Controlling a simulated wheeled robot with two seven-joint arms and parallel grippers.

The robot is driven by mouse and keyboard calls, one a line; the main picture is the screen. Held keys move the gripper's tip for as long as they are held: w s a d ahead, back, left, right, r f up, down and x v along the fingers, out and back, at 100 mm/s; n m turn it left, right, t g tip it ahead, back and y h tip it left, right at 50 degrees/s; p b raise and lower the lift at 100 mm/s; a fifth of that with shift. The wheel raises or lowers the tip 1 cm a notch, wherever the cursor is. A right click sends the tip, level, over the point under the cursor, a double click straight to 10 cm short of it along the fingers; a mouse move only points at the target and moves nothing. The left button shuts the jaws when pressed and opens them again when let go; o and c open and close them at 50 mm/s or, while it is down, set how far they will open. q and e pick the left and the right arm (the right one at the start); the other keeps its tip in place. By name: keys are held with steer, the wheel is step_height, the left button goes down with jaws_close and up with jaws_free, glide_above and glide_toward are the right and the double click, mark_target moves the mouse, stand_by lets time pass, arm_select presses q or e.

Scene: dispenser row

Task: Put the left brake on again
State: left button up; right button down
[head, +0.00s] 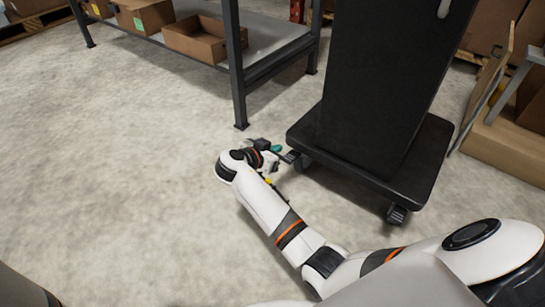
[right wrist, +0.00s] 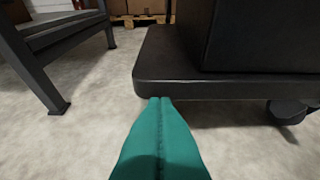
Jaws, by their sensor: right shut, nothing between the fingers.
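A black wheeled stand (head: 365,165) has a low base plate with casters under its corners. The left caster (head: 303,163) shows at the base's left corner, with a small dark piece (head: 289,156) beside it that may be its brake pedal; I cannot tell its position. My right gripper (head: 276,149) is shut and empty, its teal fingertips close to that corner. In the right wrist view the shut teal fingers (right wrist: 160,100) point at the base's edge (right wrist: 225,88); the left caster and brake are not visible there. Contact cannot be told. My left gripper is out of view.
The right front caster (head: 397,214) also shows in the right wrist view (right wrist: 287,111). A metal shelf (head: 240,75) with an open cardboard box (head: 205,40) stands behind my gripper. Cardboard boxes lie at the right. The floor at left is clear.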

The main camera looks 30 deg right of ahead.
steer(key=b, duration=0.4)
glide_above(285, 159)
step_height(285, 159, down, 3)
steer(key=shift+s+a+f, duration=0.1)
steer(key=shift+f, duration=0.05)
step_height(285, 159, down, 2)
steer(key=shift+b, duration=0.8)
steer(key=shift+s+a+f+b, duration=0.1)
steer(key=shift+a+f+b, duration=0.1)
steer(key=shift+f+b, duration=0.55)
